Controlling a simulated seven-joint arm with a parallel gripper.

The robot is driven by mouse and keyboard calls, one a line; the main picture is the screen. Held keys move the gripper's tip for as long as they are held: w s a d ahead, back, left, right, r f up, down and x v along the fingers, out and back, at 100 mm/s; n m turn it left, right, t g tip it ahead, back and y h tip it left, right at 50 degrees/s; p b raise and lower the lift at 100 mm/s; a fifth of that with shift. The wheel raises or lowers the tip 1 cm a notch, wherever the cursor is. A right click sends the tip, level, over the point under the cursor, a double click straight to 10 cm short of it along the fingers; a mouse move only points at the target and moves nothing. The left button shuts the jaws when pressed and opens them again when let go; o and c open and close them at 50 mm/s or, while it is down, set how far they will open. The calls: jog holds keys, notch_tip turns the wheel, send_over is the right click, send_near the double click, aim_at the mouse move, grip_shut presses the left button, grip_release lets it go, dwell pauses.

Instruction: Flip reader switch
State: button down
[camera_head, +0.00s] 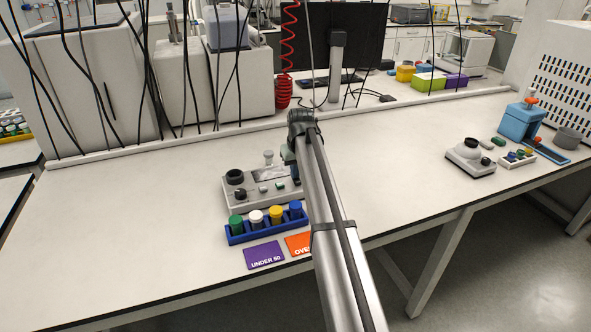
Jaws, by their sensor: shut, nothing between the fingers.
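The reader, a grey box (237,195), stands on the bench left of my arm. It has a dark round port at its left, a small black knob, a panel with a pale upright piece behind it, and a small green part near its right front. I cannot make out which part is its switch. My gripper (291,169) is at the reader's right end, shut and empty, and largely hidden by my arm. The arm also covers the reader's right edge. I cannot tell whether the fingertips touch the reader.
A blue rack (239,239) with several coloured-capped vials stands in front of the reader. A purple "UNDER 50" card (264,255) and a partly hidden orange card (298,244) lie before it. Dark cables hang at the back. The bench is clear at left; a white-grey device (470,158) stands at right.

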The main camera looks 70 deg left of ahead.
jog(key=shift+a+f, duration=0.4)
jog(key=shift+f, duration=0.05)
jog(key=shift+d, duration=0.1)
jog(key=shift+f, duration=0.1)
jog(key=shift+d, duration=1)
jog(key=v, duration=1.4)
jog(key=shift+a+r, duration=0.3)
jog(key=shift+r, duration=0.1)
